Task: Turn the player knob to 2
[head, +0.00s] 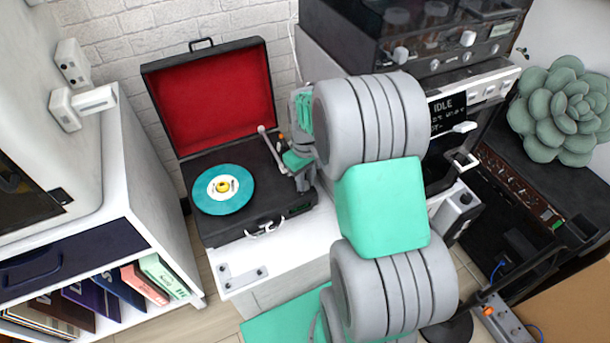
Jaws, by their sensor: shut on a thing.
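The record player (228,236) is an open black suitcase with a red-lined lid (215,102), standing on a white surface. A teal record (222,190) with a yellow centre lies on its platter. The white tonearm (272,148) is right of the record. My gripper (299,182) is at the right end of the player's deck, beside the tonearm, pointing down. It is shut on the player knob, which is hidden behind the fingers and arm. The knob's marks and the number it points to cannot be seen.
My arm covers the area right of the player. Beyond it stands a machine with a display reading IDLE (448,108). A white shelf (160,190) with books is at left. A green succulent (562,110) is at right. White surface (300,245) is bare before the player.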

